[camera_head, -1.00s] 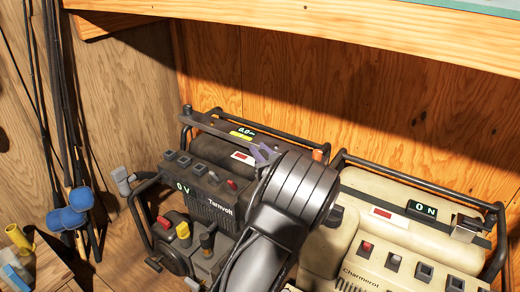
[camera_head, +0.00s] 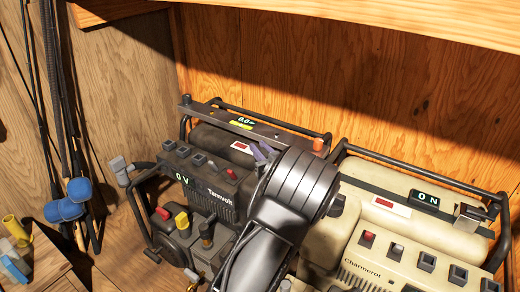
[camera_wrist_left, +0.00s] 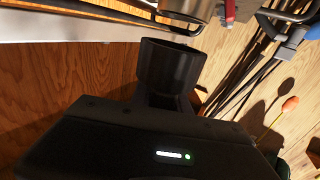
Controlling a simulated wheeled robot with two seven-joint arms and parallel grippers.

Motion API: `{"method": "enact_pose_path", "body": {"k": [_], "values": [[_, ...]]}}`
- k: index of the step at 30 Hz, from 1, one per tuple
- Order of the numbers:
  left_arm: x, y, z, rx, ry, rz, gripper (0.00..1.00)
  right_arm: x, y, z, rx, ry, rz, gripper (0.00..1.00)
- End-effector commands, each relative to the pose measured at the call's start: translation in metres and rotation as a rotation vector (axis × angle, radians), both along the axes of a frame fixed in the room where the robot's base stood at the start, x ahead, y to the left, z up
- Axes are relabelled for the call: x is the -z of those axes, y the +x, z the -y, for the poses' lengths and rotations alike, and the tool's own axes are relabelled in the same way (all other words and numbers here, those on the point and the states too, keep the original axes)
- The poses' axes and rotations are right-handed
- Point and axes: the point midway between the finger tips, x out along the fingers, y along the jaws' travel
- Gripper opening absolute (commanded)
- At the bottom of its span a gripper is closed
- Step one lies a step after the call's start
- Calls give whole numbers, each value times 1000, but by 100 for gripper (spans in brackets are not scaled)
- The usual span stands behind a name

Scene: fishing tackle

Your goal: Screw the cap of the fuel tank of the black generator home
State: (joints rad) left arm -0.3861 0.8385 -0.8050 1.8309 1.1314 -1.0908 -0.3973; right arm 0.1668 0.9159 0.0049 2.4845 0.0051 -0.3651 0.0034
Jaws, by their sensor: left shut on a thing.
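The black generator (camera_head: 222,205) stands left of the cream one, with a display reading 0 V. Its fuel tank (camera_head: 210,140) lies along its back, under a dark bar with a small display. My left gripper's wrist (camera_head: 300,185) covers the tank's right part in the head view. Small purple-grey pieces (camera_head: 263,150) show at its left edge, perhaps fingertips. In the left wrist view a dark round piece (camera_wrist_left: 170,66), which looks like the cap, stands just beyond the gripper body. My left gripper is shut on it. The cap's seat and thread are hidden. My right gripper is out of view.
The cream generator (camera_head: 380,235), its display reading ON, stands close on the right. Tube frames surround both generators. A wooden wall (camera_head: 330,80) rises behind, with a shelf (camera_head: 300,15) above. Fishing rods (camera_head: 60,110) lean at the left.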

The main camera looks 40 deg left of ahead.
Motion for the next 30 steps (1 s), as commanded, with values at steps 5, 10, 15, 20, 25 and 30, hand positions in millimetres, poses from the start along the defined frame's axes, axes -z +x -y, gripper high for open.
{"method": "enact_pose_path", "body": {"k": [5, 10, 15, 20, 25, 30], "values": [[-1, 0, 0, 0, 0, 0, 0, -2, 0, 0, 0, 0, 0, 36], [0, 0, 0, 0, 0, 0, 0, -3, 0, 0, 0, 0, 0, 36], [0, 0, 0, 0, 0, 0, 0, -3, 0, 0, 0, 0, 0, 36], [0, 0, 0, 0, 0, 0, 0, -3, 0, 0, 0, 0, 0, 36], [-1, 0, 0, 0, 0, 0, 0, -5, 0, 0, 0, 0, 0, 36], [0, 0, 0, 0, 0, 0, 0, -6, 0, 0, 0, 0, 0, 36]]}}
